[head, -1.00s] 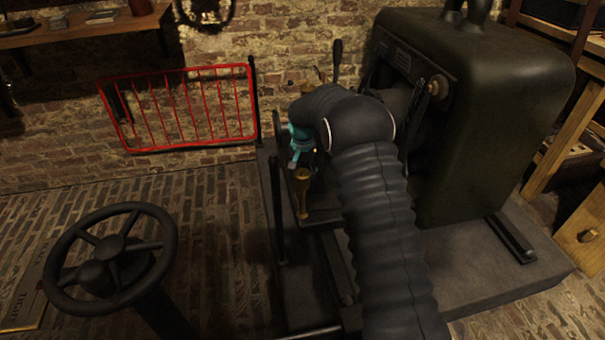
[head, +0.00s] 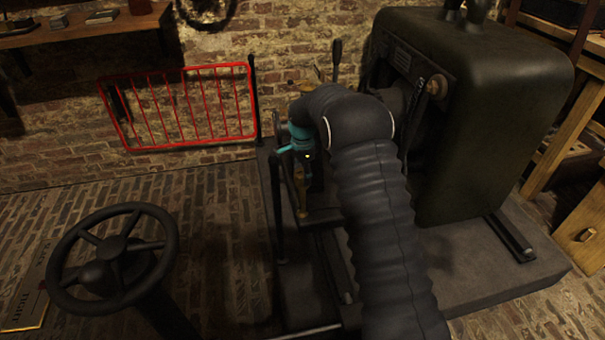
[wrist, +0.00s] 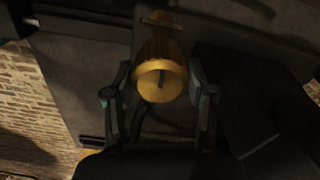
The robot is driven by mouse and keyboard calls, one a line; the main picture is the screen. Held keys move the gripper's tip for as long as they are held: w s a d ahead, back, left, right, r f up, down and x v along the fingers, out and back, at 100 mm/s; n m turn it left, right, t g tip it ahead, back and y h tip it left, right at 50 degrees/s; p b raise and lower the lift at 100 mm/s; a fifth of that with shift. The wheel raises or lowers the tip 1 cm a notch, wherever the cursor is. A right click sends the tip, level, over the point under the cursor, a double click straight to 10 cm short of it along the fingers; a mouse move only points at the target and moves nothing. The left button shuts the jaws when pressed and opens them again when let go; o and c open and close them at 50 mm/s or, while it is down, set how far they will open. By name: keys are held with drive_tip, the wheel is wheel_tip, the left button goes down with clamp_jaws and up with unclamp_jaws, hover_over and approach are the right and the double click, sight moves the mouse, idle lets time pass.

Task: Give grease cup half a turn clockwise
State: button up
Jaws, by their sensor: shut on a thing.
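In the head view a brass piece (head: 301,192) shows below my teal wrist part, and my gripper (head: 305,165) is small, dark and partly hidden by my arm there. I cannot make out the finger contact in the head view.
A large dark green machine housing (head: 490,110) stands to the right on a grey plinth (head: 480,275). A black handwheel (head: 112,258) is at the lower left. A red barrier (head: 180,105) stands before the brick wall. A dark upright lever (head: 337,55) rises behind my arm.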

sight(302, 172)
drive_tip(key=shift+s+f+m, duration=0.1)
drive_tip(key=shift+m, duration=0.5)
drive_tip(key=o, duration=1.2)
drive_tip(key=shift+c, duration=0.2)
wheel_tip(302, 172, up, 12)
